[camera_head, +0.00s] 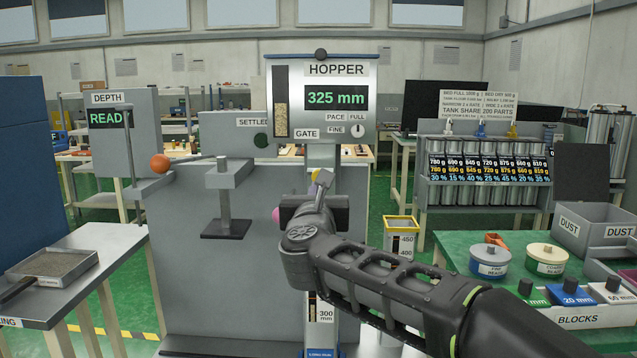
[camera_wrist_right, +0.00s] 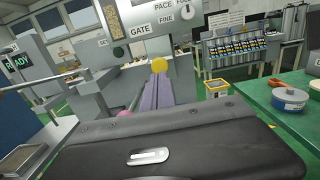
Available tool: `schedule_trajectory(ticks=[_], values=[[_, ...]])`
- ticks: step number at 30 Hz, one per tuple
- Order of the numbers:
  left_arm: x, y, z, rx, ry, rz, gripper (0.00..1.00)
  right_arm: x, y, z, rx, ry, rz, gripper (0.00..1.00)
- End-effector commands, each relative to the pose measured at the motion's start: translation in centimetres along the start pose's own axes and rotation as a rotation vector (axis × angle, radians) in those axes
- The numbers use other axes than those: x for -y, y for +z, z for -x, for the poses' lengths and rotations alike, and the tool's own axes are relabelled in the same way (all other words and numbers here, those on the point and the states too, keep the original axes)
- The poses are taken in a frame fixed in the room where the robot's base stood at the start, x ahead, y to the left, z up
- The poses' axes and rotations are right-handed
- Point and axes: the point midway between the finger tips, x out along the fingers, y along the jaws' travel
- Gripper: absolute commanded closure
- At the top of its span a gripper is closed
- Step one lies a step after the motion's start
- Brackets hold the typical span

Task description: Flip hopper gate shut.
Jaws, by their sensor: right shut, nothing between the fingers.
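The hopper (camera_head: 318,100) stands upright at the centre, with a "GATE" label (camera_head: 307,133) low on its panel and a display of 325 mm. In the right wrist view, the label (camera_wrist_right: 140,30) is above a yellow round knob (camera_wrist_right: 159,65). The knob shows only partly in the head view (camera_head: 315,174). I cannot tell for certain whether it is the gate's handle. My right gripper (camera_wrist_right: 156,84) is shut and empty, its fingertips just below the knob in the picture; contact is unclear. My left gripper is out of view.
A pink ball (camera_head: 276,214) is left of my right gripper. An orange ball on a rod (camera_head: 160,163) is farther left by the depth stand. A yellow-rimmed bin (camera_head: 401,222) stands to the right. The green table (camera_head: 470,255) at right holds tubs and blocks.

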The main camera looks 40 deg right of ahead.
Motion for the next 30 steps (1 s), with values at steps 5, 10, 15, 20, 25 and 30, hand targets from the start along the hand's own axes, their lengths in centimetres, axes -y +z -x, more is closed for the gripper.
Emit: schedule_trajectory(ticks=[5, 10, 15, 20, 25, 30], values=[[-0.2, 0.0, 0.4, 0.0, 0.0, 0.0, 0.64, 0.0, 0.0, -3.0, -0.002, -0.001, 0.0, 1.0], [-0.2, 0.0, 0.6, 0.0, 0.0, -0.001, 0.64, 0.0, 0.1, -4.4, 0.0, 0.001, -0.001, 1.0], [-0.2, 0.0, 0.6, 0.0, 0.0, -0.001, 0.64, 0.0, 0.0, -4.7, 0.0, 0.001, 0.0, 1.0], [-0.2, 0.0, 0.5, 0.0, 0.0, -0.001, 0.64, 0.0, 0.0, -4.6, 0.0, 0.001, 0.0, 1.0], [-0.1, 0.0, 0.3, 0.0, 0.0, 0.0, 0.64, -0.1, -0.1, -5.5, 0.0, 0.0, -0.001, 1.0], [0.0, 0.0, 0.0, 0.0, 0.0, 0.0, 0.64, -0.1, -0.3, -8.6, 0.0, 0.001, -0.001, 1.0]])
